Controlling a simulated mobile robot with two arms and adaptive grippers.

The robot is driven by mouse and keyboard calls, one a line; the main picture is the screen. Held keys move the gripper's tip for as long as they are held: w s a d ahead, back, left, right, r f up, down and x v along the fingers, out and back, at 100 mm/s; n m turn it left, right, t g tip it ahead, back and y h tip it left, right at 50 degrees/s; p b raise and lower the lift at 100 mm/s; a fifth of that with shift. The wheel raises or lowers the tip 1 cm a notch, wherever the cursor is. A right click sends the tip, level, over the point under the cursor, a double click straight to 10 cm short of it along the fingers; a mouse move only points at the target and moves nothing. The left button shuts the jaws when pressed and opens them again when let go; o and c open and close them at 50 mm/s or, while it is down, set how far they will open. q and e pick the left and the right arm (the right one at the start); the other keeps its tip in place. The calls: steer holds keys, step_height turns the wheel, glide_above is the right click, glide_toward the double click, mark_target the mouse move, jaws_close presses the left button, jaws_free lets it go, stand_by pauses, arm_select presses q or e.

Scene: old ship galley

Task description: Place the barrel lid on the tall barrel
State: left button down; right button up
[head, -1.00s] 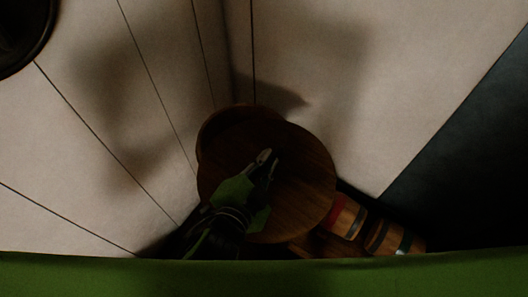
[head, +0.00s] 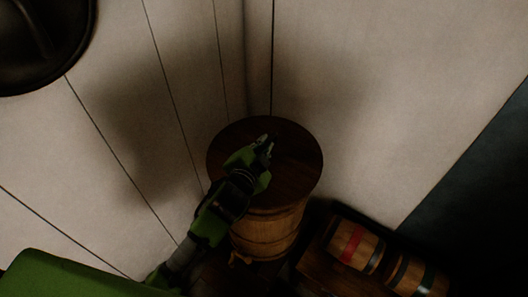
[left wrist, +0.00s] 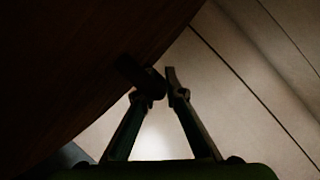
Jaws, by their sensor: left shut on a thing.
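The barrel lid (head: 298,165) is a round, dark wooden disc. In the head view it lies over the top of the tall barrel (head: 268,234), which stands upright in the corner, and hides its mouth. I cannot tell whether the lid touches the rim all round. My left gripper (head: 266,145) reaches in from the lower left and is shut on the lid near its middle; the grasped part is mostly hidden. In the left wrist view, the fingers of my left gripper (left wrist: 160,85) meet at a dark piece beside the lid's dark surface (left wrist: 80,55). My right gripper is not in view.
Pale plank walls meet behind the barrel, leaving little room there. To its right, small banded kegs (head: 353,247) lie on their sides in a wooden rack (head: 322,268). A dark round object (head: 40,40) is at the upper left.

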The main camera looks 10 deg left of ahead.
mark_target(264, 145)
arm_select(q)
steer(key=w+f, duration=0.1)
steer(key=f, duration=0.1)
steer(key=w+a+f, duration=0.1)
steer(key=w+f, duration=0.1)
steer(key=shift+w, duration=0.1)
steer(key=shift+w+f, duration=0.4)
steer(key=shift+w+a+f, duration=0.1)
steer(key=shift+w+f, duration=0.1)
steer(key=shift+f, duration=0.1)
step_height(264, 145, down, 2)
steer(key=shift+f, duration=0.55)
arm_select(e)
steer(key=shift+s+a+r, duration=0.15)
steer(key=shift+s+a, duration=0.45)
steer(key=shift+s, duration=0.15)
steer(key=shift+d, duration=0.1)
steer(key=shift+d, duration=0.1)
